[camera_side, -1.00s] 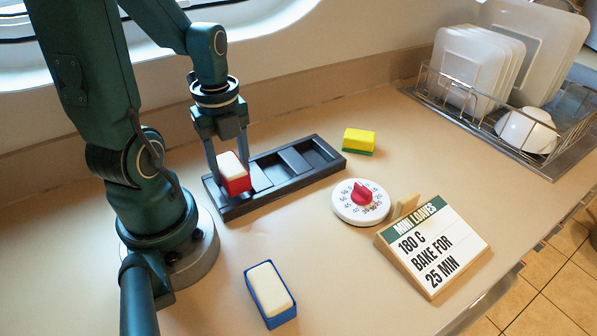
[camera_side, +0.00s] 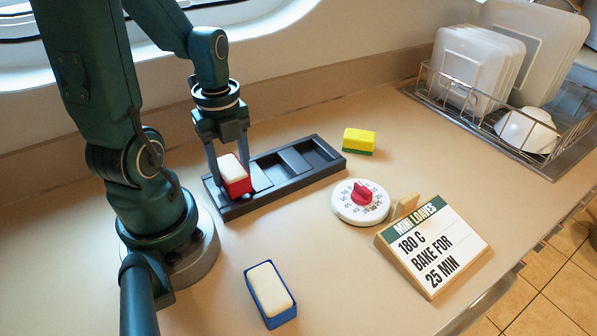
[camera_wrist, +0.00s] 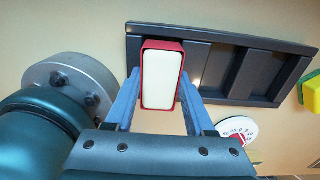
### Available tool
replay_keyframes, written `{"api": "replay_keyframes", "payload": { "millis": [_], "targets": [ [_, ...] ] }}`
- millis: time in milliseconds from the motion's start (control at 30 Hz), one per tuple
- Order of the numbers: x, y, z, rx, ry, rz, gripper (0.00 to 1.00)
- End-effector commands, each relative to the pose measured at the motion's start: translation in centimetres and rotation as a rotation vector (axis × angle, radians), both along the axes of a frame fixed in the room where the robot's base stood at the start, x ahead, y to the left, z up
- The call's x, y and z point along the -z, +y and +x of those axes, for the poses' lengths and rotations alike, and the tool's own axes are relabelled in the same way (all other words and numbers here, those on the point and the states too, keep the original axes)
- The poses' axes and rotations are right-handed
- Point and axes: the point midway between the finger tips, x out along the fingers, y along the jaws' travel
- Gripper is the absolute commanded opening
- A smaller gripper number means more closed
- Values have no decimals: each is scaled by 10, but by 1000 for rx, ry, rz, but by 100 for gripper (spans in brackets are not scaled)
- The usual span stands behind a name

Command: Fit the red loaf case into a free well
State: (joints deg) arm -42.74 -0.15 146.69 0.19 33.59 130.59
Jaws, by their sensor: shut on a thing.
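The red loaf case (camera_side: 236,180) with its cream filling is between the fingers of my gripper (camera_side: 230,160), which is shut on it. It is at the left end of the dark tray (camera_side: 285,184); I cannot tell whether it is in the well or just above it. The wrist view shows the case (camera_wrist: 161,75) upright between the two blue-grey fingers (camera_wrist: 160,105), over the left end of the tray (camera_wrist: 225,34). The wells to its right look empty. The case and fingers hide the left end well.
A blue loaf case (camera_side: 270,294) stands on the counter in front. A white timer (camera_side: 350,210), a recipe sign (camera_side: 432,246) and a yellow-green sponge (camera_side: 359,141) stand right of the tray. A dish rack (camera_side: 480,105) is at the far right.

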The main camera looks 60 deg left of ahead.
Motion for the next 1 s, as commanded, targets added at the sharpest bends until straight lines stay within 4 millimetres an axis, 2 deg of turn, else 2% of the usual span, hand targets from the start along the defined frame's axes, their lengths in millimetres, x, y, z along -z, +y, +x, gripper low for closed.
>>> {"api": "replay_keyframes", "payload": {
  "millis": [633, 1000],
  "targets": [
    [-12, 0, 0, 0, -1, 1, 0],
    [-12, 0, 0, 0, 0, 0, 0]
  ]
}}
